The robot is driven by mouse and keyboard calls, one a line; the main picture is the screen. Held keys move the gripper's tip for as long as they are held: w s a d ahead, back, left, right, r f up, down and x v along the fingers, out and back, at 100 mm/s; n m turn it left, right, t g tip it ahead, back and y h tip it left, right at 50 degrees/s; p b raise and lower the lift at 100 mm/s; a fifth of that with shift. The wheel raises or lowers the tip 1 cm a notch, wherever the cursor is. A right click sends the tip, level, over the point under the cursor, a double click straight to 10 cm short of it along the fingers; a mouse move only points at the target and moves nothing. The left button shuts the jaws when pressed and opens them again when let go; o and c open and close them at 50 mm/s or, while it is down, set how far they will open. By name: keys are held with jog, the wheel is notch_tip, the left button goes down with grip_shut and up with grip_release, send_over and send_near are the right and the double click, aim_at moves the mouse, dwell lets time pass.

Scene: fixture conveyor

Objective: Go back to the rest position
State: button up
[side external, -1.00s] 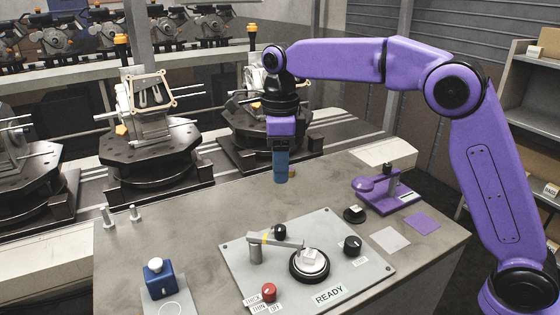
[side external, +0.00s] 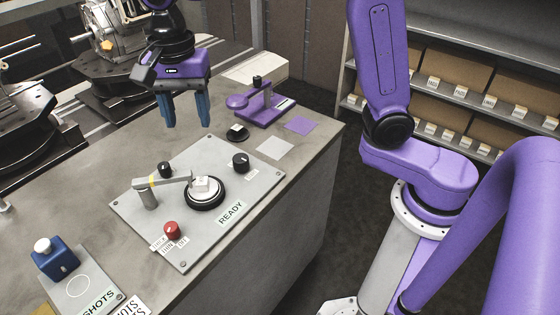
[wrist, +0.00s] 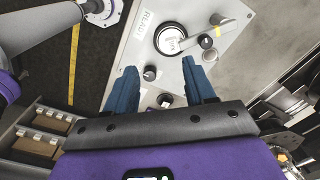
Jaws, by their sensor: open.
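My gripper (side external: 187,112) is in the upper left of the side external view. Its two blue fingers point down and stand apart, with nothing between them. It hangs above the far part of the worktable (side external: 105,150), beyond the READY panel (side external: 150,222). In the wrist view the open fingers (wrist: 164,85) show in front of the panel, which has a round dial with a white piece (wrist: 171,41) at the top.
A purple stand (side external: 262,112) is right of my gripper on the table. A blue block with a white knob (side external: 55,262) is at the front left. Conveyor fixtures (side external: 120,80) stand behind the table. Shelves with boxes (side external: 470,80) are at the back right.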

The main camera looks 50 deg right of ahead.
jog(key=s+d+f+n, duration=0.4)
jog(key=s+d+n, duration=0.4)
jog(key=s+n, duration=0.3)
jog(key=s+d+f+n, duration=0.3)
jog(key=s+d+n, duration=0.6)
jog(key=s+n, duration=0.3)
jog(key=shift+s+d+f, duration=0.25)
jog(key=shift+s+f, duration=0.1)
jog(key=shift+s, duration=0.65)
dwell(1.0)
